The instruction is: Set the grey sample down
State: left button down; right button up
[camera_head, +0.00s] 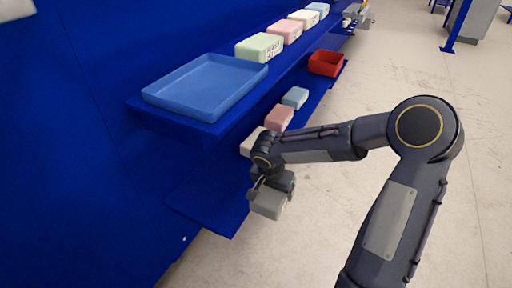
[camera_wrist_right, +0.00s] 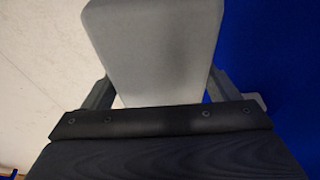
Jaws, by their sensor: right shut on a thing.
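The grey sample (camera_head: 268,203) is a light grey block held in my right gripper (camera_head: 262,186). It hangs beside and over the lower blue shelf (camera_head: 205,210); I cannot tell whether it touches the shelf. In the right wrist view the grey sample (camera_wrist_right: 152,45) sits between the two fingers of my right gripper (camera_wrist_right: 155,90), which are closed on its sides. My left gripper is not in view.
On the upper shelf (camera_head: 215,130) are an empty blue tray (camera_head: 205,90) and several pastel blocks, including a green one (camera_head: 258,47). On the lower shelf are a red bin (camera_head: 325,63), a pink block (camera_head: 279,117), a light blue block (camera_head: 295,97) and a cream block (camera_head: 250,142).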

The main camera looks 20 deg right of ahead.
jog(key=w+a+b, duration=0.1)
jog(key=w+a, duration=0.2)
jog(key=w, duration=0.1)
jog(key=w+a+b, duration=0.1)
jog(key=w+a, duration=0.3)
jog(key=w, duration=0.1)
jog(key=w+a+b, duration=0.1)
jog(key=w+a, duration=0.2)
jog(key=w, duration=0.1)
jog(key=shift+w+a, duration=0.2)
jog(key=shift+a, duration=0.1)
notch_tip(320, 180, down, 4)
jog(key=shift+w+r+b, duration=0.1)
jog(key=shift+r+b, duration=0.1)
jog(key=shift+b, duration=0.7)
jog(key=shift+f+b, duration=0.5)
jog(key=shift+f, duration=0.05)
jog(key=o, duration=1)
jog(key=shift+c, duration=0.2)
